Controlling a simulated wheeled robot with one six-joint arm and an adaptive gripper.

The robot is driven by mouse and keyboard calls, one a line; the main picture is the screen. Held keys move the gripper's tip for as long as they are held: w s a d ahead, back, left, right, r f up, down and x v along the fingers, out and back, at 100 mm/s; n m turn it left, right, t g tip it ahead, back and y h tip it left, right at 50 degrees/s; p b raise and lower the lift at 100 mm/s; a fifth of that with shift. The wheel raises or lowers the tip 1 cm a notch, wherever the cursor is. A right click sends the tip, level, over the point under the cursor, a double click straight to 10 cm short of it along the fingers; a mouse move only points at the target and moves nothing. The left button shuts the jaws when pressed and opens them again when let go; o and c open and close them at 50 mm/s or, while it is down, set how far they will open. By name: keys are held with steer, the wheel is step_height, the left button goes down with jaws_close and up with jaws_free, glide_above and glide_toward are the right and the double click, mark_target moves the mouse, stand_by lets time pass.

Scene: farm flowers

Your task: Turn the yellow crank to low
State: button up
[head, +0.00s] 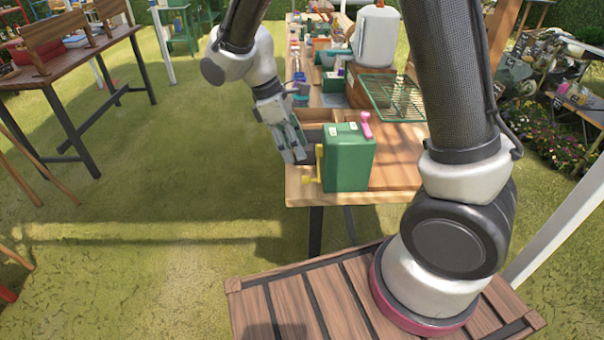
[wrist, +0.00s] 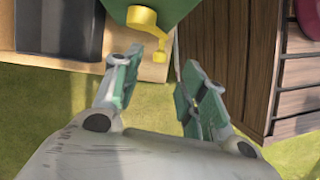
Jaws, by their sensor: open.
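The yellow crank (head: 317,165) is on the left side of a green box (head: 349,160) at the near end of a wooden table. In the wrist view the crank (wrist: 148,22) has a hub at the green box's face and an arm ending in a yellow knob. My gripper (head: 298,158) is beside the box's left side, close to the crank. In the wrist view my gripper (wrist: 153,65) is open, with its green-padded fingers apart. The knob lies between and just beyond the fingertips. I cannot tell whether either finger touches it. No low mark is readable.
A pink lever (head: 366,124) stands on the box's right side. The wooden table (head: 400,175) carries a green wire rack (head: 395,97), a white canister (head: 376,37) and several small items behind. Open grass (head: 180,200) lies left of the table.

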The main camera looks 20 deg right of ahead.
steer(key=shift+n, duration=0.3)
steer(key=x, duration=0.5)
steer(key=a+x, duration=0.1)
steer(key=x, duration=0.2)
steer(key=shift+f, duration=0.55)
steer(key=shift+c, duration=0.4)
jaws_close()
